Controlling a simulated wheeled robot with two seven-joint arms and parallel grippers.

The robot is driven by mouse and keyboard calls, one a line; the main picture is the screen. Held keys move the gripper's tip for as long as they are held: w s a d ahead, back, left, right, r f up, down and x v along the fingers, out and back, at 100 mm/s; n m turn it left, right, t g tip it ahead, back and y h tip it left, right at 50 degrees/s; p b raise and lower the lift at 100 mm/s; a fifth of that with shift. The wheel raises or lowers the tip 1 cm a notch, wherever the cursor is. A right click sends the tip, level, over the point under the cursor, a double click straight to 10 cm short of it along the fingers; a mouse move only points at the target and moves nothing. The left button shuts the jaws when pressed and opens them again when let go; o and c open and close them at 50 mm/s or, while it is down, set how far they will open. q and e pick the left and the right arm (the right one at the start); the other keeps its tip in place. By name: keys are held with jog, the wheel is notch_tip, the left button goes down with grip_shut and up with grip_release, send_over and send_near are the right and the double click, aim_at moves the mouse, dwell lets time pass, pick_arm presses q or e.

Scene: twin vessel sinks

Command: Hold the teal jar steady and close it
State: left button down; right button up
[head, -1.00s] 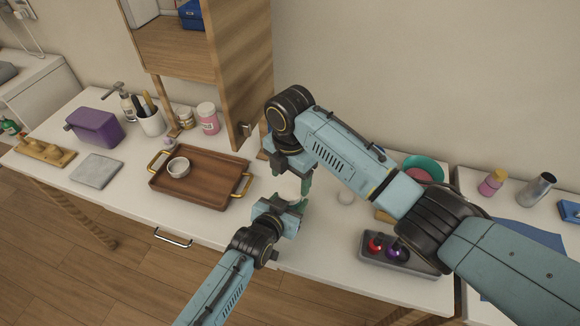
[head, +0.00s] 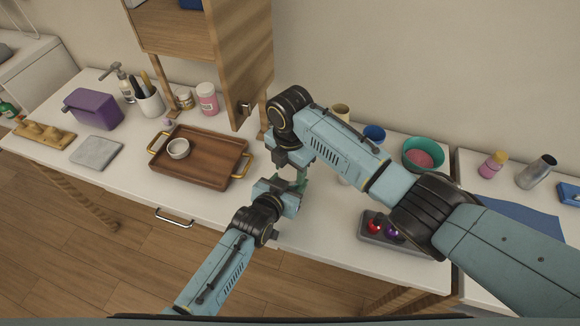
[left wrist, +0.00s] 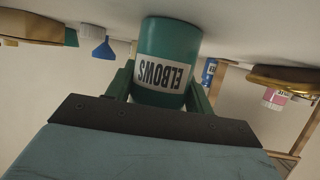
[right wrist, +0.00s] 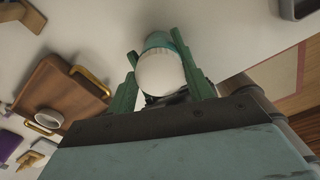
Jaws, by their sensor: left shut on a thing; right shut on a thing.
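The teal jar (left wrist: 168,45) fills the middle of the left wrist view, its white ELBOWS label upside down in that picture. My left gripper (left wrist: 160,88) is shut on its body, with a finger on each side. In the right wrist view a white rounded lid (right wrist: 160,73) lies between the fingers of my right gripper (right wrist: 163,75), which is shut on it. Teal jar body (right wrist: 160,40) shows just beyond the lid; I cannot tell whether the lid is seated. In the head view the right gripper (head: 300,172) is above the left gripper (head: 287,190), and they largely hide the jar.
A wooden tray (head: 207,165) with a small white bowl (head: 178,148) lies left of the grippers. A grey holder (head: 385,236) with red and purple items is to the right. A teal bowl (head: 422,153) and blue cup (head: 374,133) stand behind my right arm.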

jog(key=shift+c, duration=0.6)
jog(key=m, duration=0.6)
jog(key=shift+m, duration=0.4)
jog(key=o, duration=1.1)
jog(key=shift+r, duration=2.25)
